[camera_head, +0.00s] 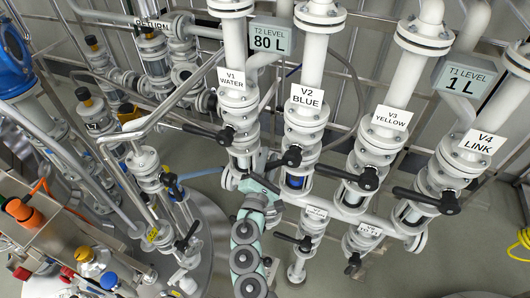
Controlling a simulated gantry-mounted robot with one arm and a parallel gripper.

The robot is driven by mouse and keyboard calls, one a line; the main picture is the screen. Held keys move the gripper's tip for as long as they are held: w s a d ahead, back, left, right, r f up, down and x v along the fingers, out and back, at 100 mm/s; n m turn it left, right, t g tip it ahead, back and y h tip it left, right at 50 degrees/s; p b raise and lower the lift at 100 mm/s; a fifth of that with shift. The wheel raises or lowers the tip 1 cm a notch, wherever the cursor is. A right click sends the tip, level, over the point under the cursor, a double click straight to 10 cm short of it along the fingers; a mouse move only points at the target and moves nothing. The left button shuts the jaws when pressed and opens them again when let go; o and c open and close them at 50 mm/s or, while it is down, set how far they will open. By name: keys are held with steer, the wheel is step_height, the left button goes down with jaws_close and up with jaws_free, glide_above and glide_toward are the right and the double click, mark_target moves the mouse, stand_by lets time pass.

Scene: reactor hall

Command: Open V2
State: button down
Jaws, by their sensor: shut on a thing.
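The V2 valve carries a white label reading "V2 BLUE" (307,97) on a white vertical pipe in the middle of the view. Its black lever handle (289,157) points left from the valve below the label. My gripper (268,168) is at the left end of this handle and appears shut on it. The fingertips are small and partly hidden by my teal and grey arm, which comes up from the bottom. A sight glass (295,182) below V2 shows blue.
V1 WATER's black handle (208,132) is close on the left. V3 YELLOW's handle (350,177) and V4 LINK's handle (428,200) lie to the right. Smaller lower valves (304,241) stand just right of my arm. Displays read T2 80 L (271,40) and T1 1 L (465,79).

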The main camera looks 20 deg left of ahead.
steer(key=shift+d+f+n, duration=0.45)
steer(key=shift+f+n, duration=0.05)
steer(key=c, duration=1.3)
jaws_free()
steer(key=shift+r, duration=0.1)
steer(key=shift+s+d+f+b, duration=0.2)
steer(key=shift+s+b, duration=0.15)
steer(key=shift+s, duration=1.45)
steer(key=shift+s+d+f+b, duration=0.25)
steer(key=shift+s+b, duration=0.1)
steer(key=shift+s, duration=1.4)
steer(key=shift+s+d+f+b, duration=0.2)
steer(key=shift+s+b, duration=0.15)
steer(key=shift+s, duration=1.45)
